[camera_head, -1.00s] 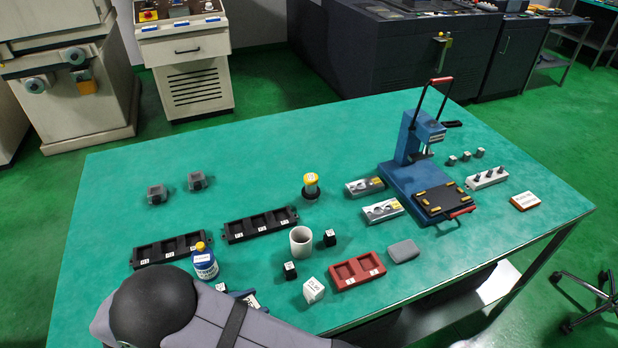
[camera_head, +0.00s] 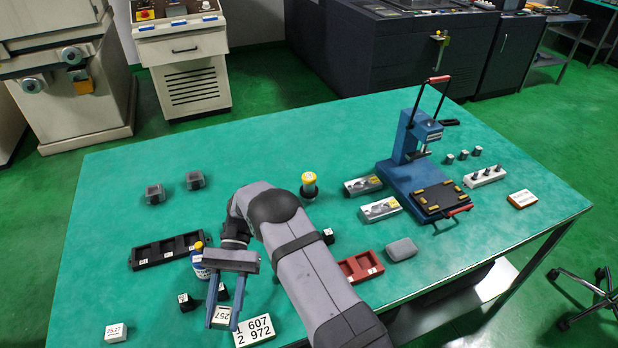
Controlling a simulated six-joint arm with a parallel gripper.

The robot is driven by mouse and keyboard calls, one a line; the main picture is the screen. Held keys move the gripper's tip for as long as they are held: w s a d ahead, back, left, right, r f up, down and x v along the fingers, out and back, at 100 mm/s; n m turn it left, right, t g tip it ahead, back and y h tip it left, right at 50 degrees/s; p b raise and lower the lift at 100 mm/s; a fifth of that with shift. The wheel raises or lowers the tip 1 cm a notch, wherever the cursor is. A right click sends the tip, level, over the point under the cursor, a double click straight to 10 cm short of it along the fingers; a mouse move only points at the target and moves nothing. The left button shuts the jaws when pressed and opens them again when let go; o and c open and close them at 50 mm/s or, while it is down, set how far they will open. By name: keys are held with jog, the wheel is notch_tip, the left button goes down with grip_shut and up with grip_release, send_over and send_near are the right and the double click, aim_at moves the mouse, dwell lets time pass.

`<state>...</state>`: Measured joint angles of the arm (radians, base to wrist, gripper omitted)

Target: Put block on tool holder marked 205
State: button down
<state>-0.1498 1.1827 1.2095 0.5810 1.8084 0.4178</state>
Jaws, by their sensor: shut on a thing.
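My gripper (camera_head: 222,318) points down at the front left of the green table. It is shut on a small white block marked 257 (camera_head: 222,314), which sits between its two blue fingers. I cannot tell whether the block touches the table. A black block with a white label (camera_head: 187,302) is just left of the gripper, and another dark block (camera_head: 224,292) is partly hidden behind the fingers. A white block (camera_head: 116,332) stands at the front left, its number hard to read. I can read no 205 on any holder.
A white number card (camera_head: 254,330) lies right of the gripper. A blue bottle (camera_head: 199,266) and a black three-pocket tray (camera_head: 140,262) are behind it. My arm partly covers a red tray (camera_head: 360,267). A blue press (camera_head: 404,150) stands at the right. The left front table is mostly clear.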

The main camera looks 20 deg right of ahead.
jog(key=w+d+r+m+t+y+b, duration=0.1)
jog(key=w+r+m+t+y, duration=0.2)
jog(key=w, duration=0.4)
jog(key=w+d+r+m+t+y, duration=0.1)
jog(key=w+r+m+t+y, duration=0.15)
jog(key=w+m+t, duration=0.35)
notch_tip(320, 180, up, 10)
jog(key=m+t+h+b, duration=0.5)
jog(key=m+t+h, duration=0.2)
jog(key=m+t, duration=0.95)
send_over(309, 176)
jog(key=shift+m+g, duration=0.35)
jog(key=shift+w+f+p, duration=0.1)
jog(key=shift+f+p, duration=0.5)
jog(key=shift+f, duration=4.25)
jog(key=shift+f, duration=0.15)
jog(key=c, duration=1.2)
grip_release()
